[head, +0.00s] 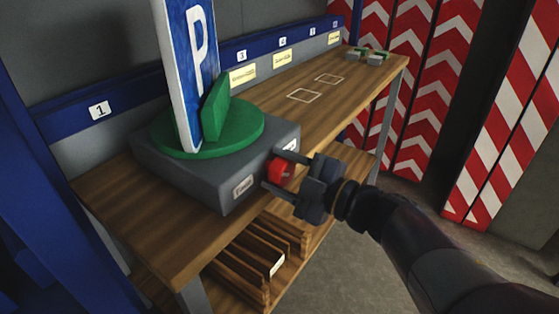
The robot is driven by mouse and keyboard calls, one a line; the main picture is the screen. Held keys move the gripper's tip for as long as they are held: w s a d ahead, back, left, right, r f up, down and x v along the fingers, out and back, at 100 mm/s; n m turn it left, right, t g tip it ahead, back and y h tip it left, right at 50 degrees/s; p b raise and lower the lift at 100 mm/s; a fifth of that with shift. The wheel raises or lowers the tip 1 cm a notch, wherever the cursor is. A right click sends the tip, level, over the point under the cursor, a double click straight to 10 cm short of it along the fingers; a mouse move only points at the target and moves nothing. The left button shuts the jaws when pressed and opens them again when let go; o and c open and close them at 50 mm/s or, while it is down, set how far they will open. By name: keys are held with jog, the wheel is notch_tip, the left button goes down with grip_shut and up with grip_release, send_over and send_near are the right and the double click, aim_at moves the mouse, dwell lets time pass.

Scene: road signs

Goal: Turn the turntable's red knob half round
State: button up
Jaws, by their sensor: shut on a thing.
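The turntable has a grey box base (185,176) and a round green plate (245,137) on top. It stands on the near left part of the wooden workbench. A blue parking sign (198,40) with a white P stands upright on the plate, with a green wedge-shaped piece (216,108) beside it. The red knob (276,171) is on the front right face of the base. My gripper (278,171) reaches in from the right and is shut on the knob, with one finger above and one below. Part of the knob is hidden by the gripper.
The wooden bench (330,97) has two white outlined squares on a clear stretch. Small green and grey pieces (368,55) lie at its far end. A wooden slotted rack (262,262) is on the lower shelf. Red-and-white chevron boards (400,90) stand behind. A blue post (55,200) is at left.

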jog(key=o, duration=0.9)
jog(key=shift+o, duration=0.2)
jog(key=shift+f, duration=0.1)
